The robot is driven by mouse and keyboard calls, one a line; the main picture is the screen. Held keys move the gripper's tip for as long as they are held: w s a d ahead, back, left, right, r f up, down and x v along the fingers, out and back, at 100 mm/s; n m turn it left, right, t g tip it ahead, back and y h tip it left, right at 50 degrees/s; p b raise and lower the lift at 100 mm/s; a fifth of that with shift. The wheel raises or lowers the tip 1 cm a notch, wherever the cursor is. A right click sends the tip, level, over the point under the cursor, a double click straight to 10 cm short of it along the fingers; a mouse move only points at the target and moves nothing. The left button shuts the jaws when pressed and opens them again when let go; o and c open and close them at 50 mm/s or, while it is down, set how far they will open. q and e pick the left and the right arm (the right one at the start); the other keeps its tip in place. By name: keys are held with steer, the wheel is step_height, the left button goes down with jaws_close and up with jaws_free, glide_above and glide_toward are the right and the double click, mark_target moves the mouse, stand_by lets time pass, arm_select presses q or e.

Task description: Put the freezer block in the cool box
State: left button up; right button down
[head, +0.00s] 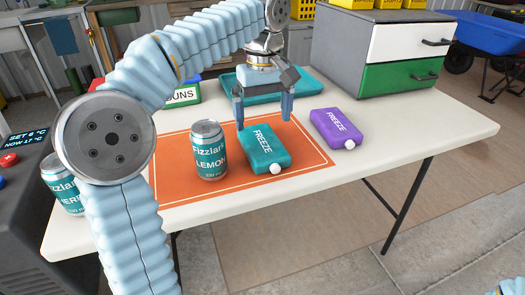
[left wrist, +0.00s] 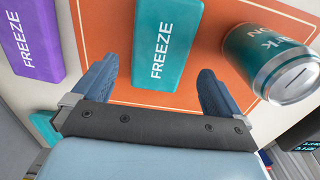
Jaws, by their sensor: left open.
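A teal block marked FREEZE (head: 266,152), with a white cap, lies on the orange mat; it also shows in the left wrist view (left wrist: 166,42). A purple block marked FREEZE (head: 334,129) lies to its right on the bare table and is at the left of the left wrist view (left wrist: 32,38). My left gripper (head: 263,118) is open and empty, pointing down over the far end of the teal block. In the left wrist view the teal block lies between its spread fingers (left wrist: 155,82). A dark box with a temperature display (head: 25,185), apparently the cool box, stands at the left edge; its inside is hidden.
A lemon can (head: 209,160) stands on the orange mat (head: 172,176) left of the teal block. Another can (head: 62,186) is partly behind my left arm. A teal tray (head: 308,83) and a drawer unit (head: 350,50) stand behind. The table's right end (head: 440,125) is clear.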

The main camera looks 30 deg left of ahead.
mark_target(262, 141)
arm_select(q)
step_height(262, 141, down, 6)
steer(key=shift+a+f+b, duration=0.1)
steer(key=shift+b, duration=0.55)
steer(key=shift+c, duration=0.3)
steer(key=c, duration=1.1)
step_height(262, 141, up, 10)
steer(key=p, duration=0.3)
steer(key=shift+r, duration=0.2)
steer(key=shift+c, duration=0.2)
